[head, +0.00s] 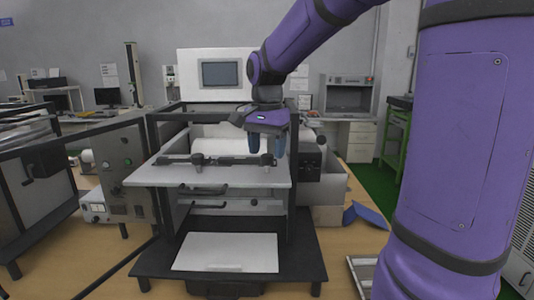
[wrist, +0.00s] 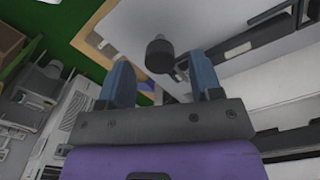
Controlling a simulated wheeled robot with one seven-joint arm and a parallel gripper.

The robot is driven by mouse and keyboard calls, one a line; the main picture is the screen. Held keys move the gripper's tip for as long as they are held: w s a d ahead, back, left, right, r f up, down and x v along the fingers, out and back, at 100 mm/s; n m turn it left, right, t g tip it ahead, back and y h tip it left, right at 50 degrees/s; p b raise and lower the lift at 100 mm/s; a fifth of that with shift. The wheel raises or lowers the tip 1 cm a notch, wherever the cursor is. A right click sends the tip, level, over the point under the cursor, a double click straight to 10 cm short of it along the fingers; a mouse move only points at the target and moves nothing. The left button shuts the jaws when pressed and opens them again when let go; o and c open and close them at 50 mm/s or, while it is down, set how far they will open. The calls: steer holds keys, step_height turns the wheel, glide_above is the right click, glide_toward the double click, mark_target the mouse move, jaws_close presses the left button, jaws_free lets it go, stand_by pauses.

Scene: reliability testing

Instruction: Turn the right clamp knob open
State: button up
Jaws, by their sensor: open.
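A dark bar clamp (head: 232,160) lies across the light grey plate (head: 215,175) at the front of a black-framed machine. It carries a left knob (head: 197,159) and a right knob (head: 267,159), both dark. My gripper (head: 267,147) points down just above the right knob, with one blue finger on either side of it in the picture. In the wrist view my gripper (wrist: 161,75) is open, and the dark round knob (wrist: 159,54) shows between and slightly beyond the fingertips. I see no contact between the fingers and the knob.
A control box (head: 120,165) with a green button stands left of the machine. A grey open bin (head: 325,195) and a blue sheet (head: 367,214) lie to its right on the wooden table (head: 95,245). A white panel (head: 226,252) lies below the plate.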

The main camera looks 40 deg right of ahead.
steer(key=shift+f, duration=0.75)
steer(key=shift+c, duration=0.4)
steer(key=c, duration=0.9)
steer(key=shift+o, duration=0.2)
